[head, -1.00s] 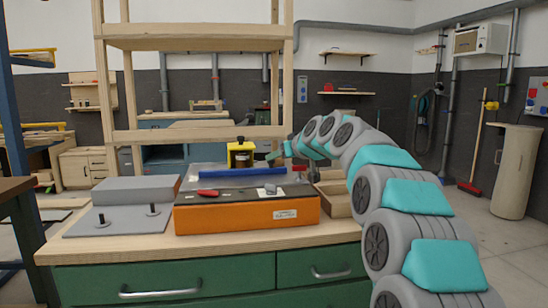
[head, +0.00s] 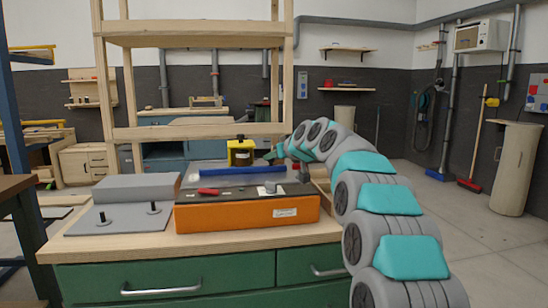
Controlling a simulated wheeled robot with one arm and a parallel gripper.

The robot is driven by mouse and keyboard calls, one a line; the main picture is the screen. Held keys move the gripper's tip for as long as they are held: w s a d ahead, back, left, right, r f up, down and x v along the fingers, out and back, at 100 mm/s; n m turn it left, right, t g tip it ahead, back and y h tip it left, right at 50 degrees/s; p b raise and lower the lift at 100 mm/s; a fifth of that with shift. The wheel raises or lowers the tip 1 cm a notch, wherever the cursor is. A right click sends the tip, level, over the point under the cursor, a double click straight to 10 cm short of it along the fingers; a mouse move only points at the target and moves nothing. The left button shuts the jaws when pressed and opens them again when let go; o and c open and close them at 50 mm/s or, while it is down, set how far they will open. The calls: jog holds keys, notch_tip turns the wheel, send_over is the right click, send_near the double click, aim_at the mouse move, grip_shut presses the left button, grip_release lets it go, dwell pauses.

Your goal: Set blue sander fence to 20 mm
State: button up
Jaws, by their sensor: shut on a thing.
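The blue fence (head: 243,171) is a long bar lying across the top of the orange-fronted sander (head: 240,214) on the workbench. A red handle (head: 208,191) and a small grey part (head: 270,188) sit on the sander's front top edge. A yellow block (head: 241,153) with a dark knob stands behind the fence. My gripper (head: 269,156) is small and dark in the head view, above and behind the fence's right part. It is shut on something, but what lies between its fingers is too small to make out. Any scale or fence reading is not legible.
A grey plate (head: 118,222) with two black knobs and a grey block (head: 137,187) lie left of the sander. A wooden shelf frame (head: 190,134) rises behind it. My arm covers the bench's right end. A broom (head: 482,140) and a pale bin (head: 515,170) stand far right.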

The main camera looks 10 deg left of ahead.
grip_shut()
dwell(0.9)
